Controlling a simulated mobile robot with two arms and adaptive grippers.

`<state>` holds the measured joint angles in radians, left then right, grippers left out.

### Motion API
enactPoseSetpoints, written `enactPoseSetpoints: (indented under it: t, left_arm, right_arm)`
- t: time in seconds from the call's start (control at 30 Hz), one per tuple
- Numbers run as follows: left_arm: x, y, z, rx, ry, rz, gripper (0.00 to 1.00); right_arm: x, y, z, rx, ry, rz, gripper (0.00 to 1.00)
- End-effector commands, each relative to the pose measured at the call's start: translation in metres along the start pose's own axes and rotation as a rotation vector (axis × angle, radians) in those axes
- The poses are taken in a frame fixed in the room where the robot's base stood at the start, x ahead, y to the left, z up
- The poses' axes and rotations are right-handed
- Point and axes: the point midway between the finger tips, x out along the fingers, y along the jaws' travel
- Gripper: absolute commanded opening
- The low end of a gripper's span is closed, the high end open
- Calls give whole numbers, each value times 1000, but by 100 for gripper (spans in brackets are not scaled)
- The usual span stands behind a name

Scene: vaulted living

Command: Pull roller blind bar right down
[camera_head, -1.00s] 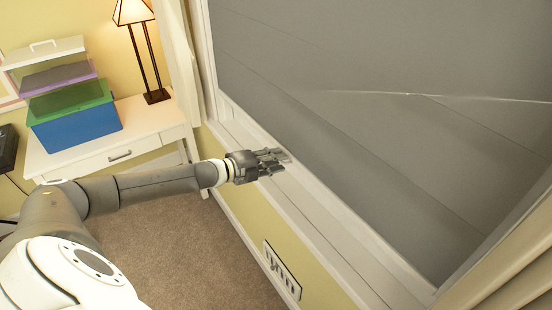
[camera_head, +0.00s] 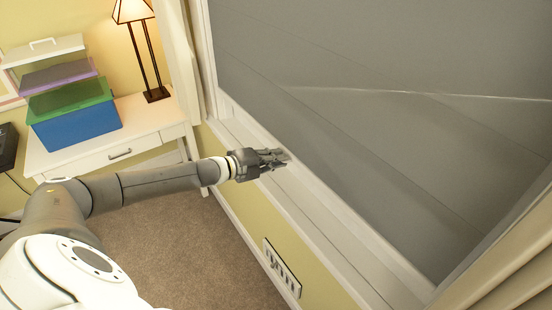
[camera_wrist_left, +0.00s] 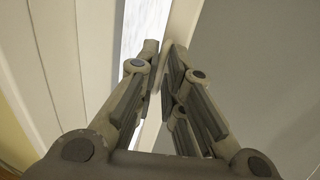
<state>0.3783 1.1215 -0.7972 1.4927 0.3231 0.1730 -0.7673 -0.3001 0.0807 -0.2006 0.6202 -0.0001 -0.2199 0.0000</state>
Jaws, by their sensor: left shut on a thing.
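The grey roller blind (camera_head: 330,60) covers most of the window in the head view, reaching down close to the white sill; it also fills the right of the wrist view (camera_wrist_left: 265,60). Its pale bar (camera_wrist_left: 183,28) runs as a narrow strip along the blind's edge and passes between the fingers in the wrist view. My left gripper (camera_head: 284,157) is at the window's lower edge, just over the sill. Its fingertips (camera_wrist_left: 164,62) are closed together on the bar, which they partly hide. The right gripper is not in view.
The white window sill (camera_head: 330,218) runs diagonally below my left gripper. A white desk (camera_head: 150,118) with a blue box (camera_head: 75,127) and a lamp (camera_head: 154,95) stands at left. A curtain (camera_head: 520,265) hangs at lower right. The carpet (camera_head: 170,240) is clear.

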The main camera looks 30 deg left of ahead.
Motion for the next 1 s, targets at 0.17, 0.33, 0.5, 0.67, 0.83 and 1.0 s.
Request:
enactPoseSetpoints:
  t: [0.17, 0.33, 0.5, 0.67, 0.83, 1.0]
  left_arm:
    - [7, 29, 0, -8, -2, 5, 0]
    - [16, 62, 1, -9, -2, 5, 0]
    - [22, 86, 1, -10, -1, 4, 0]
    - [25, 96, 1, -9, -1, 4, 0]
    - [25, 95, 2, -9, -1, 4, 0]
    - [24, 94, 2, -9, -1, 4, 0]
  right_arm:
    - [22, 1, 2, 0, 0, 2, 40]
    - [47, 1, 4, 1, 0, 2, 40]
    - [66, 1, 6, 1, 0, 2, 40]
    - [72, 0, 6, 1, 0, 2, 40]
    - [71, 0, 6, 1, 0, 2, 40]
    - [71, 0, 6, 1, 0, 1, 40]
